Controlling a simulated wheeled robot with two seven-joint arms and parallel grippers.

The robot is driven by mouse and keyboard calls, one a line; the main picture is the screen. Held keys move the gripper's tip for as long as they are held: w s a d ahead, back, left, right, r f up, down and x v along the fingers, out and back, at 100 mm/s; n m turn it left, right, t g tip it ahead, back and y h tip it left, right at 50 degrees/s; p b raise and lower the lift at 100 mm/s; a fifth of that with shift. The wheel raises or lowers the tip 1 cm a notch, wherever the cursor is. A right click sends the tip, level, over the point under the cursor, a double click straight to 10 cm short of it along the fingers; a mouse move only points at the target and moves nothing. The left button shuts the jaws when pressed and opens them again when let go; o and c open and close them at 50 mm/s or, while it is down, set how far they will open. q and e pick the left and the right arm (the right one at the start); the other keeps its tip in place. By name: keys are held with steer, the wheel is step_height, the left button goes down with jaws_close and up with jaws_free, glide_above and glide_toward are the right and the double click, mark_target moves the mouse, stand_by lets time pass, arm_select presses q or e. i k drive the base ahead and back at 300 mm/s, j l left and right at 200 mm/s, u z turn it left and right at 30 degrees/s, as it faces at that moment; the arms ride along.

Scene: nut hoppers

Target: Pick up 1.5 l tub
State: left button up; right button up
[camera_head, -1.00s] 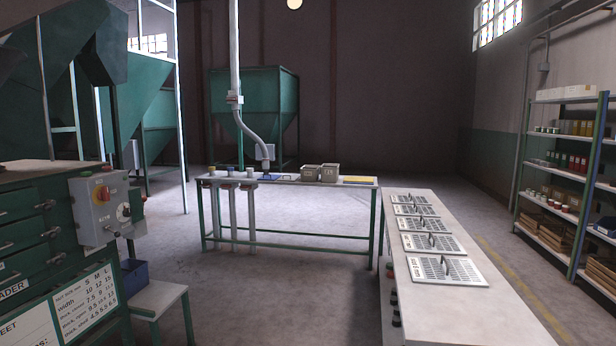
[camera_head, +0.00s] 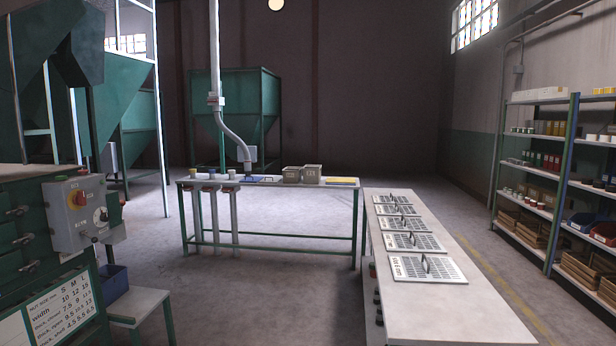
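Two small grey-brown tubs stand side by side on the far green-legged table, the left tub (camera_head: 292,174) and the right tub (camera_head: 312,174). They look alike, and their markings are too small to read, so I cannot tell which is the 1.5 l one. Both are well away from me, past the long bench. Neither of my grippers shows in the head view.
The far table (camera_head: 270,236) also bears small cups (camera_head: 209,174), a blue item (camera_head: 250,180) and a yellow item (camera_head: 342,181). A long bench (camera_head: 455,305) with several grated panels stands at right. A control cabinet (camera_head: 80,212) is at left. Open floor (camera_head: 240,300) lies between.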

mark_target(291, 175)
steer(key=i+u, duration=0.2)
steer(key=i, duration=5.55)
steer(key=j, duration=0.1)
